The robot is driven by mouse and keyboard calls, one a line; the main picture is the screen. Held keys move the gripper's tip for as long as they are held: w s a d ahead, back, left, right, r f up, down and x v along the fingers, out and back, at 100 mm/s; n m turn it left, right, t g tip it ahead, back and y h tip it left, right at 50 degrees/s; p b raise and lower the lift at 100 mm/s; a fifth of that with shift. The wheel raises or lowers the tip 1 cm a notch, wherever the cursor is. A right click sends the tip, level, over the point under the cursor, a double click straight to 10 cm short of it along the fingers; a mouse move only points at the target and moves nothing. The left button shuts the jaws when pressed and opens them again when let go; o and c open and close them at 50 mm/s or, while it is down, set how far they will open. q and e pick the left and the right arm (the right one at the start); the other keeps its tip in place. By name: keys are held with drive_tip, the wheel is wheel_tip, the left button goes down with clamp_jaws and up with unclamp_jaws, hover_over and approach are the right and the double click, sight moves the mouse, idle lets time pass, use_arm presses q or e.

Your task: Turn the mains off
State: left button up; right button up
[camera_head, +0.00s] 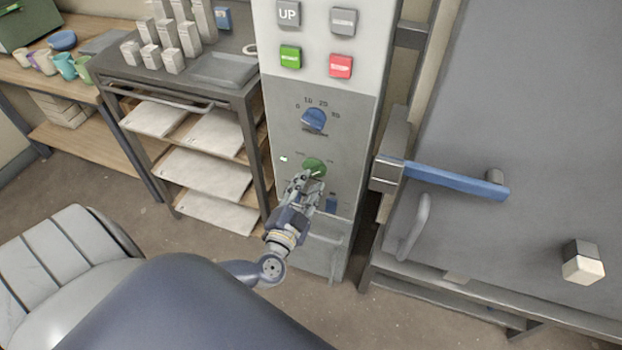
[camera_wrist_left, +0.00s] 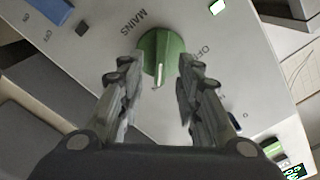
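The green mains knob (camera_head: 314,167) is on the lower part of the grey control panel (camera_head: 279,119). In the left wrist view the knob (camera_wrist_left: 165,52) has a pale pointer mark, with "MAINS" printed to one side and "OFF" to the other. The mark points down between my fingers, not at the "OFF" lettering. My left gripper (camera_head: 303,180) is in front of the knob. In the wrist view its fingers (camera_wrist_left: 158,90) are apart, one on each side of the knob; I cannot tell whether they touch it. My right gripper is not in view.
Above the knob are a blue dial (camera_head: 314,120), a green button (camera_head: 290,57) and a red button (camera_head: 341,66). A blue switch (camera_head: 331,203) is just below right. A large grey door with a blue lever (camera_head: 455,179) stands right; a shelf rack (camera_head: 205,170) stands left.

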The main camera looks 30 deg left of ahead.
sight(313, 171)
use_arm(q)
drive_tip(key=shift+x, duration=0.95)
drive_tip(key=shift+w+a, duration=0.1)
drive_tip(key=shift+w, duration=0.25)
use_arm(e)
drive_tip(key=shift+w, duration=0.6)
use_arm(q)
drive_tip(key=shift+c, duration=0.3)
clamp_jaws()
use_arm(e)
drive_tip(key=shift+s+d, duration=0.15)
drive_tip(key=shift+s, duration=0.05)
